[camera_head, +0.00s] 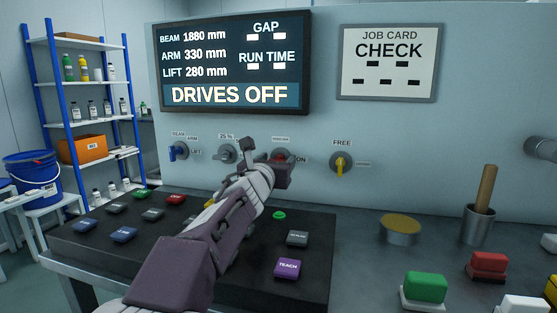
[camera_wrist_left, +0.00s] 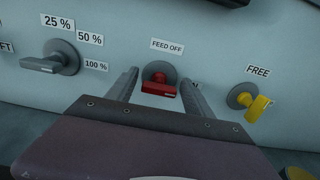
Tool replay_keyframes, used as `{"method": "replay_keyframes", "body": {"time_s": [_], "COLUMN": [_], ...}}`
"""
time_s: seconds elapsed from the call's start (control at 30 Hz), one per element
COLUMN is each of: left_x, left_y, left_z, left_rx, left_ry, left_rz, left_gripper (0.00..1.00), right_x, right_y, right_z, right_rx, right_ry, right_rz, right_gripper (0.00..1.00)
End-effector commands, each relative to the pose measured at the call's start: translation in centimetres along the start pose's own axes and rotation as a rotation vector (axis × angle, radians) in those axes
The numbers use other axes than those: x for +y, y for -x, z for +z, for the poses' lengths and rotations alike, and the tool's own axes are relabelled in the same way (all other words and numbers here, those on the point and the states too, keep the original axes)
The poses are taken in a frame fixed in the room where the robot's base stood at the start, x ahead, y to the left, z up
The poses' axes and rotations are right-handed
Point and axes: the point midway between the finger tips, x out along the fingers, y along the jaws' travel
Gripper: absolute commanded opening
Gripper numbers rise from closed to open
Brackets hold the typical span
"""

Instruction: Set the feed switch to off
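The feed switch is a red knob (camera_wrist_left: 159,86) on a grey round base on the upright panel. A "FEED OFF" label (camera_wrist_left: 167,46) is above it, and a label to its right is mostly hidden by a finger. The red handle lies roughly level, with its white-marked end toward the lower right. My left gripper (camera_wrist_left: 160,93) is open, its two fingers on either side of the red knob, with gaps visible at both sides. In the head view my left gripper (camera_head: 279,164) is in front of the switch and largely covers it. My right gripper is not in view.
A grey speed knob (camera_head: 227,153) is left of the feed switch, a blue selector (camera_head: 178,151) further left. A yellow FREE switch (camera_head: 341,165) is to the right. Below is a dark console (camera_head: 220,262) with several buttons. A screen (camera_head: 235,62) reads DRIVES OFF.

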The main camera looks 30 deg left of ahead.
Motion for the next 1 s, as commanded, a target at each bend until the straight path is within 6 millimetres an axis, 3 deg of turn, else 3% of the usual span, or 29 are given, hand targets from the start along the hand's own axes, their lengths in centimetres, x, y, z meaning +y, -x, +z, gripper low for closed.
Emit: {"method": "replay_keyframes", "body": {"time_s": [0.03,0.17,0.2,0.57,1.0], "left_x": [0.0,0.0,0.01,0.05,0.21], "left_y": [-0.01,-0.02,-0.03,-0.04,-0.04], "left_z": [-0.03,-0.04,-0.05,-0.07,-0.14], "left_rx": [0.0,0.001,0.001,0.002,0.003], "left_ry": [0.0,0.0,0.0,0.079,0.456], "left_rz": [0.0,0.0,0.0,0.0,0.001], "left_gripper": [0.43,0.07,0.03,0.03,0.03], "right_x": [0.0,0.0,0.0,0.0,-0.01], "right_y": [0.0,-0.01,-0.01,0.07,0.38], "right_z": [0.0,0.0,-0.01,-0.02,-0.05], "right_rx": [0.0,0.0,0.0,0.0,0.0], "right_ry": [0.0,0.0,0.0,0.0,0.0], "right_rz": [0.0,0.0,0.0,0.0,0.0], "right_gripper": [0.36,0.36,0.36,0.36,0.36]}}
